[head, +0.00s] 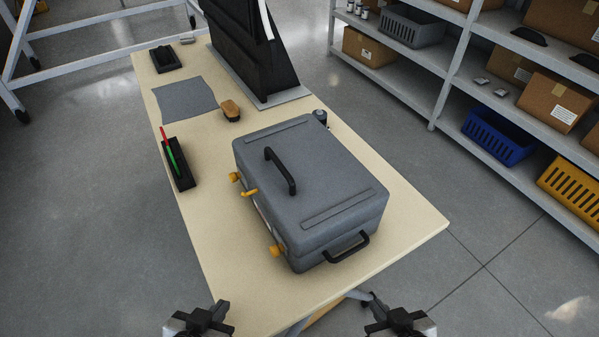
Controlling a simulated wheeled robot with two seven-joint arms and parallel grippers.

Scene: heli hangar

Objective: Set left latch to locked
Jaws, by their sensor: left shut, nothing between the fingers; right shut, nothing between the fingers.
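A grey hard case (315,180) lies closed on the table, with a black handle (281,170) on its lid and another on its near end. Its left-facing side carries yellow latch parts: a far knob (235,177), a lever (249,193) sticking out beside it, and a near knob (276,250). I cannot tell from this angle whether either latch is locked. My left gripper (222,308) is shut and empty at the bottom edge, below and left of the case. Neither touches the case.
The cream table (235,290) also holds a black tray (182,172) with red and green pens, a grey cloth (186,100), a brush (230,110) and a tall black stand (250,50). Shelves (455,75) stand to the right.

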